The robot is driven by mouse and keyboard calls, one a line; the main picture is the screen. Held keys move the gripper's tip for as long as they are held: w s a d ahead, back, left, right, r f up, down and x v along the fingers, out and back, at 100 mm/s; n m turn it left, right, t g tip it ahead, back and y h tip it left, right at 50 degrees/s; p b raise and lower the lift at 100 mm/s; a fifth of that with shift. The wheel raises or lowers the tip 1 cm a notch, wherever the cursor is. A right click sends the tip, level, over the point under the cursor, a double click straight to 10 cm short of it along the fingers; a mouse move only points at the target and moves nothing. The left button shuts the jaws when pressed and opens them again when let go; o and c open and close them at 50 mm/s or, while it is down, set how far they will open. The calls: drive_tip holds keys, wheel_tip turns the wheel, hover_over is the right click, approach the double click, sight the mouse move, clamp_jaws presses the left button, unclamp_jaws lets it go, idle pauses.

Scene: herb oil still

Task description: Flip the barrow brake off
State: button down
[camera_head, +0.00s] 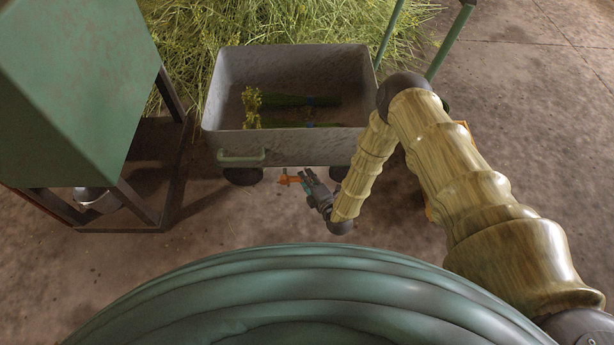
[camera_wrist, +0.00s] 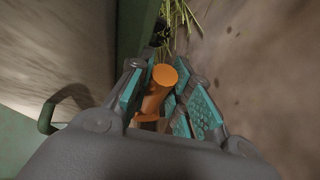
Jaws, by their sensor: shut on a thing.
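The barrow (camera_head: 290,148) is a grey metal tub on dark wheels, with a green handle (camera_head: 241,157) on its near side. An orange brake lever (camera_head: 288,179) sticks out low below the barrow's near side. My gripper (camera_head: 305,178) is at the lever, low in front of the barrow. In the wrist view the orange lever (camera_wrist: 160,88) stands between the teal-padded fingers of my gripper (camera_wrist: 165,98), which are shut on it. The lever's base is partly hidden by the fingers. The green handle also shows at the left of the wrist view (camera_wrist: 47,116).
Bundles of green herbs (camera_head: 310,101) lie in the barrow. Loose straw-like herbs (camera_head: 290,22) are heaped behind it. A green hopper on a dark frame (camera_head: 75,85) stands at the left, with a small metal pot (camera_head: 95,199) beneath. Concrete floor (camera_head: 530,130) at the right is clear.

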drive_tip(key=shift+a+r+n+h+p, duration=0.1)
drive_tip(key=shift+r+n+h+p, duration=0.2)
drive_tip(key=shift+r+n+p, duration=0.4)
drive_tip(key=shift+f+g+p, duration=0.15)
drive_tip(key=shift+g+p, duration=0.15)
drive_tip(key=c, duration=1.3)
unclamp_jaws()
